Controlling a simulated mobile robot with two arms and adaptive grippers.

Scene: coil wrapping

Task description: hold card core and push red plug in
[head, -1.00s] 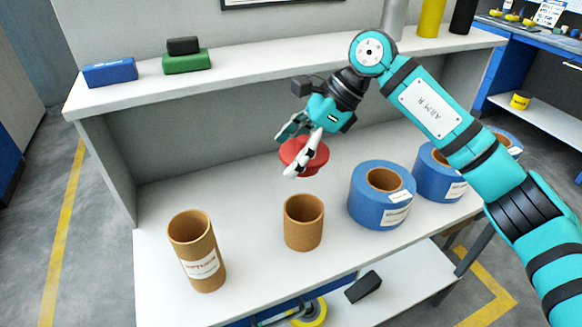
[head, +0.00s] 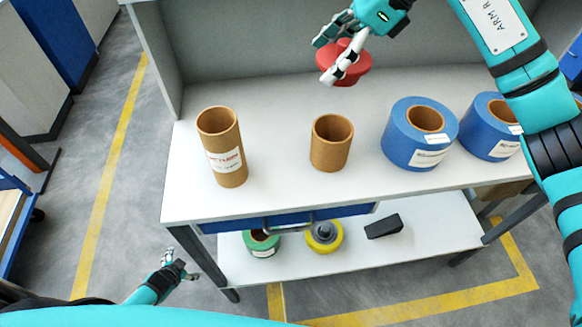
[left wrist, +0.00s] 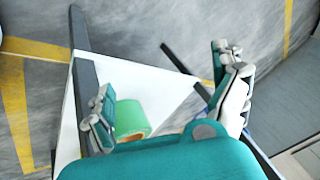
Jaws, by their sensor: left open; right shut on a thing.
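The red plug (head: 351,66) is gripped by my right gripper (head: 340,50), which is shut on it above the back of the table. A short plain card core (head: 331,146) stands upright and open-topped on the table, below the plug and apart from it. A taller card core (head: 222,150) with a white label stands upright to its left. My left gripper (head: 176,272) is low at the left, beside the table and away from the cores. In the left wrist view its fingers (left wrist: 170,100) are spread wide with nothing between them.
Blue coils (head: 408,148) stand right of the short core on the table (head: 280,190). The lower shelf (head: 400,244) holds a green roll (head: 261,243), a yellow roll (head: 324,237) and a black block (head: 383,226). The table's front edge lies between my left gripper and the cores.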

